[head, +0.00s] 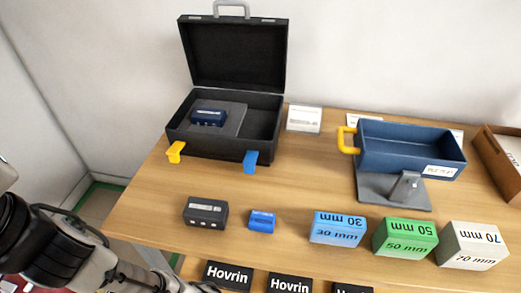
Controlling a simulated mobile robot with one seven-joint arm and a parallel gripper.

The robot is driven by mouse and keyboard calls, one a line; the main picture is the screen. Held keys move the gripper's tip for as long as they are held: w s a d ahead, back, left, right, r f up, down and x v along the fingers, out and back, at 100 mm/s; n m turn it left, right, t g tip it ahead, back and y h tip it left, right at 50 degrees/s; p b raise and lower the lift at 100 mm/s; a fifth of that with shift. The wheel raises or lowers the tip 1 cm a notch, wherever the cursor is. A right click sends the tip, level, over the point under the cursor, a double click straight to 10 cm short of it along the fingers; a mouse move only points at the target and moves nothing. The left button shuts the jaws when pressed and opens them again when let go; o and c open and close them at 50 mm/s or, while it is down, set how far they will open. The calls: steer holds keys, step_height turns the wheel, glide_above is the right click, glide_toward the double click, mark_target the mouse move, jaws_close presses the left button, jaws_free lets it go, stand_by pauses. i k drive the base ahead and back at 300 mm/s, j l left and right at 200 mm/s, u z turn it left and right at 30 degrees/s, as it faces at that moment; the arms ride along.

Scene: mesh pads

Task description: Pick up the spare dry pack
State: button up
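A dark grey box-shaped pack (205,213) with a pale label and light spots on its front lies on the wooden table, front left. A smaller blue pack (262,221) lies just right of it, apart from it. A dark blue pack (208,117) sits inside the open black case (262,118), on a grey insert in its left part. I cannot read which of these is the spare dry pack. My arm shows at the lower left, below and left of the packs; my gripper itself is not in view.
Blue (338,228), green (405,238) and white (472,246) blocks marked 30, 50 and 70 mm line the front right. A blue bin (412,150) with a yellow handle stands behind a grey stand (385,190). Black Hovrin boxes (228,275) sit below the table's front edge.

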mark_target(259, 221)
steer(key=j+z, duration=0.25)
steer(key=z, duration=0.2)
steer(key=k+j+z, duration=0.15)
steer(key=z, duration=0.3)
steer(key=j, duration=0.1)
